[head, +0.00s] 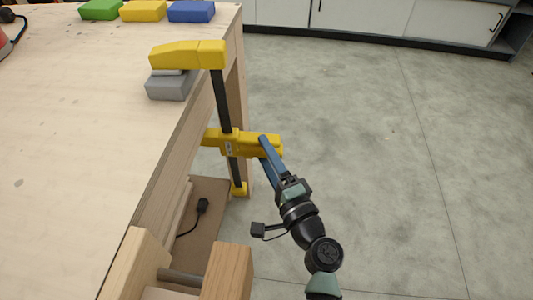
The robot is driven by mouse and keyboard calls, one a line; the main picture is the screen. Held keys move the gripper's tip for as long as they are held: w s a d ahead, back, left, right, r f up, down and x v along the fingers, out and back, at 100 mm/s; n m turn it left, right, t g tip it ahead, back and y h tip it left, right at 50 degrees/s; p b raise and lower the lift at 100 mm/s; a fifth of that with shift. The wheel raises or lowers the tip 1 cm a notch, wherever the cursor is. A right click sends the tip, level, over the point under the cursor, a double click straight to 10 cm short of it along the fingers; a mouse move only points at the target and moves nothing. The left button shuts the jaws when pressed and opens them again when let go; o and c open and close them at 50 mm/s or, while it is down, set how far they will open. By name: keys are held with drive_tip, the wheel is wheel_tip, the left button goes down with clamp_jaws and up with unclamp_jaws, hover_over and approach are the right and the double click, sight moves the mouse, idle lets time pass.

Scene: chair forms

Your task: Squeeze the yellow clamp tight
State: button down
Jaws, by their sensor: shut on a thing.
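The yellow clamp (187,54) stands upright at the right edge of the wooden workbench (75,150). Its fixed upper jaw lies over a grey block (169,87) on the bench top. Its black bar (221,102) runs down outside the edge. The yellow sliding lower part (229,144) sits below the top, with its left end beside or under the bench edge. My gripper (268,146) reaches up from the lower right and is shut on the clamp's lower part, near its right end. The fingertips are partly hidden against the yellow part.
Green (100,9), yellow (143,10) and blue (191,11) blocks lie at the back of the bench. A wooden vise (228,272) juts out at the front. A black cable (200,209) hangs near the lower shelf. The grey floor at right is clear.

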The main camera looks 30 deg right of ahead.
drive_tip(key=shift+a, duration=0.1)
drive_tip(key=shift+s+a+m+g+h+p, duration=0.15)
drive_tip(key=shift+s+m+g+h+p, duration=0.15)
drive_tip(key=shift+s+m+h+p, duration=0.65)
drive_tip(key=shift+s, duration=0.15)
drive_tip(key=shift+c, duration=1)
unclamp_jaws()
drive_tip(key=shift+r+p, duration=0.35)
drive_tip(key=shift+r, duration=0.05)
